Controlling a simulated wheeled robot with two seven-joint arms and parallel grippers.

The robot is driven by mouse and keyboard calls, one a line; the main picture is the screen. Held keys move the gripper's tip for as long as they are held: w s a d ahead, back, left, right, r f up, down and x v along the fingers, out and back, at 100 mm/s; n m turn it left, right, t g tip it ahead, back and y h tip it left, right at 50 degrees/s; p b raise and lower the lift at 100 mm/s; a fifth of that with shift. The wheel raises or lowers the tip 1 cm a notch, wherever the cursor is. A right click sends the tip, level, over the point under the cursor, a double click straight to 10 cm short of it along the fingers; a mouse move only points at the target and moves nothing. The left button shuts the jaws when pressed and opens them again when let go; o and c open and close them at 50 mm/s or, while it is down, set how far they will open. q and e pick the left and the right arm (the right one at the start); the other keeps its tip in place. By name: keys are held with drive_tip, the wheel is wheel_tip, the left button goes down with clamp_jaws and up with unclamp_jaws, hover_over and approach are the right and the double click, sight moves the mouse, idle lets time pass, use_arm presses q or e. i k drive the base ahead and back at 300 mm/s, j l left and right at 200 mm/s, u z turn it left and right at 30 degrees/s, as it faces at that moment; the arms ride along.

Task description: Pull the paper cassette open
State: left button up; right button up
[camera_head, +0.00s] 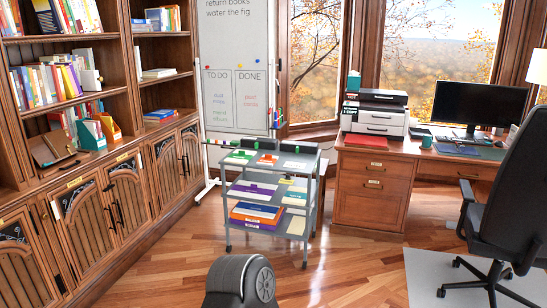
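A black and white printer (376,112) stands on the left end of the wooden desk, beyond the shelf cart. Its front shows stacked drawer-like panels with dark handles. The lowest white front panel (375,129) looks like the paper cassette and appears flush with the body, though it is small at this distance. Neither of my grippers is in view.
A grey shelf cart (229,191) with books stands left of the desk (371,189). A whiteboard (235,84) is behind it and bookshelves line the left. An office chair (508,190) stands at the right. Wooden floor (345,272) lies open before the desk.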

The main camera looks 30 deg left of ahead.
sight(362, 128)
drive_tip(key=i+j+u, duration=0.25)
drive_tip(key=i+j, duration=0.85)
drive_tip(key=j, duration=0.15)
drive_tip(key=i+j+u, duration=0.25)
drive_tip(key=i+j, duration=0.8)
drive_tip(key=i, duration=0.15)
